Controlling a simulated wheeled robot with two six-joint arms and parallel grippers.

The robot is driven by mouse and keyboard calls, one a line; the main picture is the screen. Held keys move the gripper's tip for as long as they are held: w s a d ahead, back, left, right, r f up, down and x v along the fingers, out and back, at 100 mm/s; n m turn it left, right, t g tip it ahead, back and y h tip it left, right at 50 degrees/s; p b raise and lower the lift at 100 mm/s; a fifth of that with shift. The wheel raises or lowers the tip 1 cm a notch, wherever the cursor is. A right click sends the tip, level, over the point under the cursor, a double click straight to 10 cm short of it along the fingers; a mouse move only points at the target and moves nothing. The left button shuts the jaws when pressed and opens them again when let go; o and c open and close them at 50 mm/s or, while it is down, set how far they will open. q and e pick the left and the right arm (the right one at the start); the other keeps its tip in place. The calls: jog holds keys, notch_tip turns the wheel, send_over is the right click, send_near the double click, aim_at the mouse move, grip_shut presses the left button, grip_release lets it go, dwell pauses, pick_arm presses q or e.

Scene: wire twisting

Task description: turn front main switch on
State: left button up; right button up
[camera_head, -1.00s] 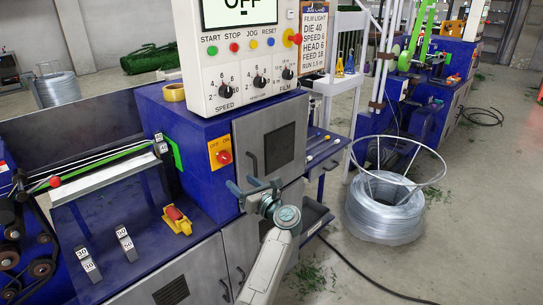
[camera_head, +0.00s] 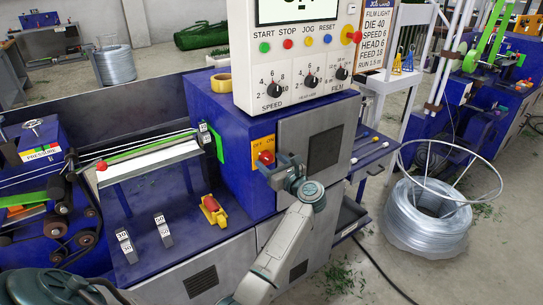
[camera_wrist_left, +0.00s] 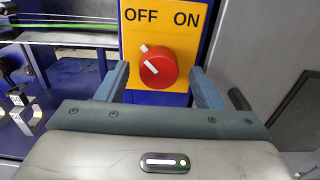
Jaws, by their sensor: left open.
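The front main switch is a red rotary knob (camera_head: 267,157) on a yellow plate (camera_head: 257,144) marked OFF and ON, on the front of the blue machine. In the left wrist view the red knob (camera_wrist_left: 159,68) sits below the lettering of the yellow plate (camera_wrist_left: 188,45). Its white pointer mark is turned to the upper left, toward OFF. My left gripper (camera_head: 274,165) is open at the switch. Its fingers (camera_wrist_left: 160,82) stand on either side of the knob, with visible gaps at both sides. My right gripper is not in view.
Above is a control panel (camera_head: 297,90) with buttons and dials. A grey door (camera_head: 310,147) is right of the switch. A red-and-yellow switch (camera_head: 212,210) lies on the blue deck at left. A wire coil (camera_head: 426,216) stands on the floor at right.

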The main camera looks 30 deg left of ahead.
pick_arm(q)
jog(key=shift+a, duration=0.1)
jog(key=shift+c, duration=0.9)
jog(key=c, duration=0.7)
jog(key=shift+c, duration=0.5)
jog(key=shift+r+m, duration=0.1)
jog(key=shift+m, duration=0.6)
jog(key=m+p, duration=0.1)
jog(key=m, duration=0.2)
jog(key=m+p, duration=0.1)
jog(key=m, duration=0.2)
jog(key=shift+r+m+p, duration=0.15)
jog(key=shift+m+p, duration=0.15)
jog(key=shift+m, duration=0.1)
jog(key=m+p, duration=0.1)
jog(key=m, duration=0.1)
jog(key=shift+m+p, duration=0.35)
jog(key=shift+m, duration=0.05)
jog(key=m+p, duration=0.2)
jog(key=m, duration=0.1)
jog(key=shift+m, duration=0.3)
jog(key=shift+m+p, duration=1.5)
jog(key=shift+m, duration=0.2)
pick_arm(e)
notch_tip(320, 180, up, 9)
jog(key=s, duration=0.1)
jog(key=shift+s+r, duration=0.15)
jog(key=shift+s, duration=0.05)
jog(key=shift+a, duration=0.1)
